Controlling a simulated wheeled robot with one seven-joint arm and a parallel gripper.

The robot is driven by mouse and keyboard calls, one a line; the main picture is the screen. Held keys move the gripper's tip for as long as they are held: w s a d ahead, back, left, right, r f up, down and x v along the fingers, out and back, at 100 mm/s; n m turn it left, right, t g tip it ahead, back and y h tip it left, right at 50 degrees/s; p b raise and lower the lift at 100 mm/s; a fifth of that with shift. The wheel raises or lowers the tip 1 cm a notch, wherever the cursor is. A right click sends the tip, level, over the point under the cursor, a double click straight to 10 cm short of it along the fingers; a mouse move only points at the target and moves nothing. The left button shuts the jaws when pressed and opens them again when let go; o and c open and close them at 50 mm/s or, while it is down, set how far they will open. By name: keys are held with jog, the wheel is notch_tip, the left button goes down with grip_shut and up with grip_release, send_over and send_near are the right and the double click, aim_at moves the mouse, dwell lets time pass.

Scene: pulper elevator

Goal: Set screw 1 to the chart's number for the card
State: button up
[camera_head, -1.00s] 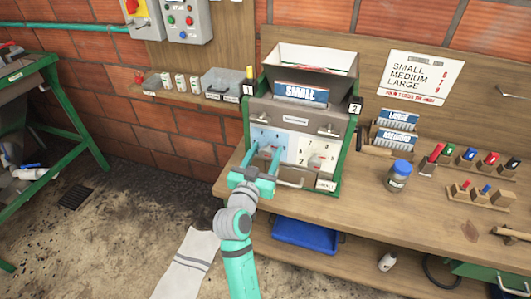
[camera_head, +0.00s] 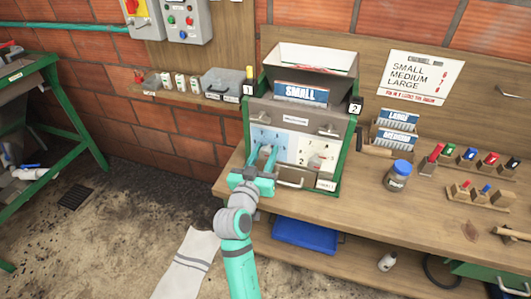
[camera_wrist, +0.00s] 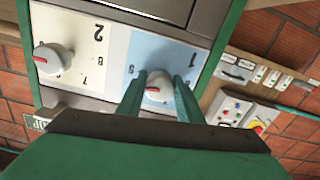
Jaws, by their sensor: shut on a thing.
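My gripper (camera_head: 266,153) is shut on the round knob of screw 1 on the pale blue dial plate (camera_head: 258,132) of the machine. In the wrist view the knob (camera_wrist: 159,87) sits between the two green fingers (camera_wrist: 160,93). It is pale with a red mark; the number it points at is hard to tell. Printed numbers beside it are partly hidden by the fingers. The SMALL card (camera_head: 302,93) stands in the machine's front. The wall chart (camera_head: 420,77) lists SMALL, MEDIUM and LARGE with red numbers at right; the top one looks like 6.
A second knob (camera_wrist: 52,58) sits on the white dial plate close beside the blue one. LARGE (camera_head: 398,118) and MEDIUM (camera_head: 397,137) cards stand in racks right of the machine. A blue-lidded jar (camera_head: 398,175) stands on the bench. A handle (camera_head: 290,184) lies just below the dials.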

jog(key=n, duration=1)
dwell(0.5)
jog(key=o, duration=1)
jog(key=shift+o, duration=0.2)
jog(key=shift+s, duration=0.1)
jog(key=v, duration=1)
jog(key=shift+s+a, duration=0.2)
jog(key=shift+s, duration=0.15)
